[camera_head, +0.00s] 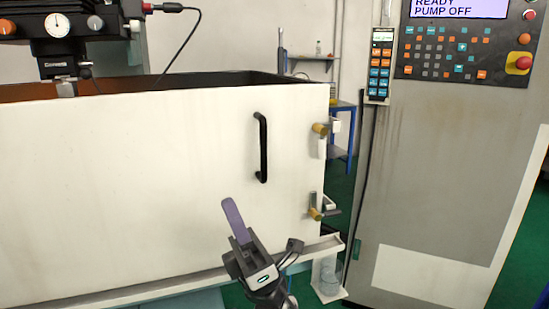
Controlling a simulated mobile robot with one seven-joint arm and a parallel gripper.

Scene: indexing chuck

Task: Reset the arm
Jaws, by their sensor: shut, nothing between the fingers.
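My gripper (236,220) is in the lower middle of the head view, with purple-grey fingers pointing up and a little left from a dark grey wrist. The fingers lie together with nothing between them. It is in front of the white enclosure panel (120,170), left of and below the black door handle (262,147), and apart from the handle. The lower part of my arm is cut off by the bottom edge of the view.
A control cabinet (430,170) with a screen reading READY, PUMP OFF (458,8) stands at right. Brass-coloured latches (320,129) sit on the panel's right edge. A ledge (120,294) runs below. A machine head (66,35) is at upper left. Green floor (340,185) shows between.

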